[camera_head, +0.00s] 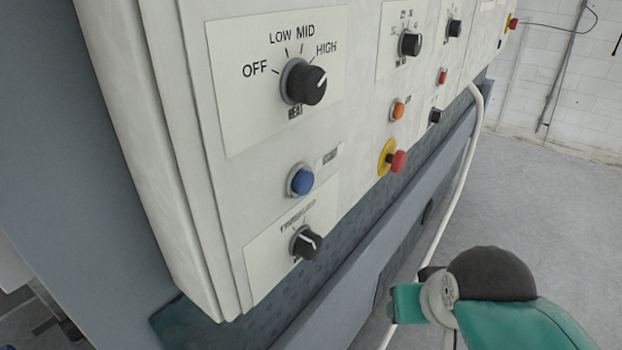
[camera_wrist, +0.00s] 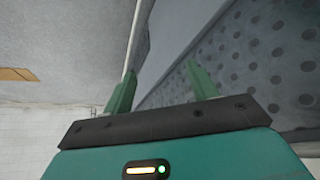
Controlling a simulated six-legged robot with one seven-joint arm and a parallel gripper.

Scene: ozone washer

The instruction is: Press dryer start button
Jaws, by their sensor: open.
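A light control panel fills the middle of the head view. A blue round button (camera_head: 302,182) sits on it, below the large OFF-LOW-MID-HIGH knob (camera_head: 305,83). An orange button (camera_head: 398,110) and a small red button (camera_head: 442,76) are farther right. The small labels are too blurred to read, so I cannot tell which button is the dryer start. My gripper (camera_wrist: 162,85) shows two green fingers spread apart with nothing between them in the wrist view. The panel buttons do not show in that view. My teal arm is low right in the head view, apart from the panel.
A red mushroom button on a yellow ring (camera_head: 394,158) protrudes from the panel. A lower knob (camera_head: 306,243) sits below the blue button. A white cable (camera_head: 462,165) hangs down the machine's right side. Grey floor (camera_head: 540,200) to the right is clear.

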